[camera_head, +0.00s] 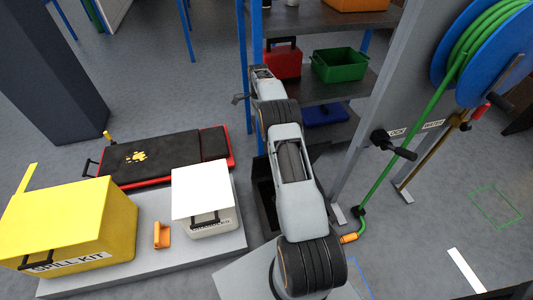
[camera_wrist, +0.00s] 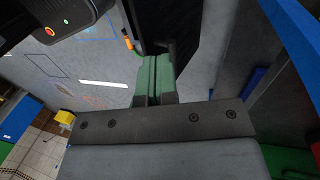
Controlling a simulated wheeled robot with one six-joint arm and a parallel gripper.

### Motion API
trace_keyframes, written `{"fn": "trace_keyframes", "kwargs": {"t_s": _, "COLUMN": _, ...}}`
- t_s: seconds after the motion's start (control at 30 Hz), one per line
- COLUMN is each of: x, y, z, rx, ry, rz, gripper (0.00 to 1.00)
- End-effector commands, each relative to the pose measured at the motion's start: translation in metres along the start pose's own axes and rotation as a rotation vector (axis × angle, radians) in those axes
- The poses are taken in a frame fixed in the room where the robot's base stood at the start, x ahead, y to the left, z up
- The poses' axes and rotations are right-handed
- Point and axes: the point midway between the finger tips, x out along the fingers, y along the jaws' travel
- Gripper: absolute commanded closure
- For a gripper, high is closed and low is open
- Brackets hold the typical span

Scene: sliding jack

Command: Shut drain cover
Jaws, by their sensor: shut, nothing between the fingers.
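I cannot make out a drain cover for certain in either view. A dark open-topped shape (camera_head: 265,195) on the floor is partly hidden behind my arm in the head view, and I cannot tell what it is. My gripper (camera_wrist: 155,62) shows in the wrist view with its green fingers together and nothing between them. It points toward the grey floor and a dark area (camera_wrist: 185,22), touching nothing that I can see. In the head view my arm reaches up the picture toward the shelves, and its fingers are not clear there.
Shelves (camera_head: 310,92) hold a red box (camera_head: 284,64) and a green crate (camera_head: 340,65). A hose reel (camera_head: 485,50) hangs at right, its orange nozzle (camera_head: 350,237) low. A yellow spill kit (camera_head: 75,225) and white box (camera_head: 203,195) stand left, before a black creeper (camera_head: 165,157).

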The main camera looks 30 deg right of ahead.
Motion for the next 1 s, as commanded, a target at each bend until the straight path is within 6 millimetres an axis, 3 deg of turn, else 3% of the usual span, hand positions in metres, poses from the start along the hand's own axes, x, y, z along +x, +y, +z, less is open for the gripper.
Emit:
{"fn": "trace_keyframes", "kwargs": {"t_s": 0.27, "x": 0.037, "y": -0.005, "z": -0.005, "rx": 0.045, "ry": -0.003, "rz": 0.014, "gripper": 1.00}}
{"fn": "trace_keyframes", "kwargs": {"t_s": 0.67, "x": 0.118, "y": -0.004, "z": -0.005, "rx": 0.042, "ry": -0.003, "rz": 0.014, "gripper": 1.00}}
{"fn": "trace_keyframes", "kwargs": {"t_s": 1.0, "x": 0.131, "y": 0.022, "z": -0.004, "rx": 0.042, "ry": -0.002, "rz": 0.012, "gripper": 1.00}}
